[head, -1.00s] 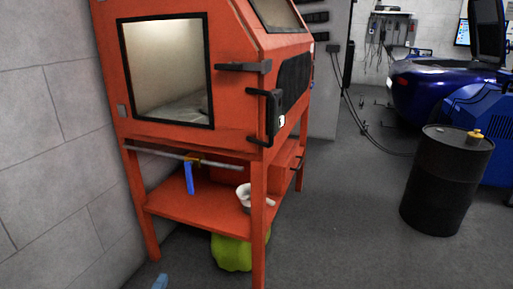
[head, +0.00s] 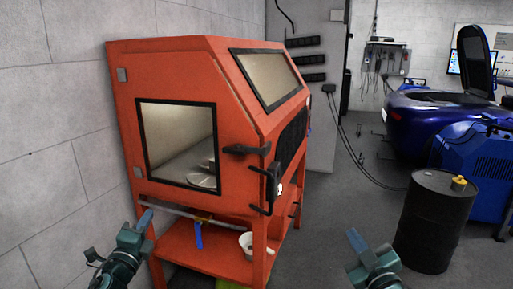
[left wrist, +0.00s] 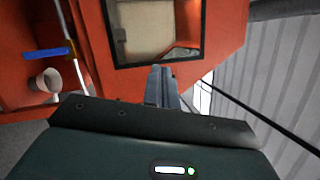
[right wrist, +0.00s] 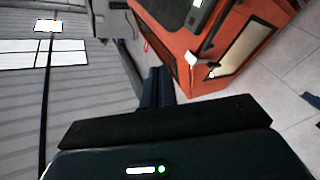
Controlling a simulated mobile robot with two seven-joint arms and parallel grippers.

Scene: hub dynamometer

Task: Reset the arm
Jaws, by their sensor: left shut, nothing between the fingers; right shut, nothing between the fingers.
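My left gripper (head: 145,219) is shut and empty. It is in front of the lower left part of the orange cabinet (head: 180,90); its closed fingers also show in the left wrist view (left wrist: 162,85). My right gripper (head: 357,243) is shut and empty over the floor, right of the cabinet and left of the black barrel. Its closed fingers show in the right wrist view (right wrist: 157,85). Both grippers appear apart from other things. The cabinet's side window (head: 178,145) shows a pale round object (head: 204,181) inside.
A white cup (head: 247,243) and a blue-handled tool (head: 198,235) are at the cabinet's lower shelf (head: 178,250). A black barrel (head: 432,225) with a small yellow item (head: 459,181) stands right. A blue car (head: 435,112) is behind. Grey floor lies between cabinet and barrel.

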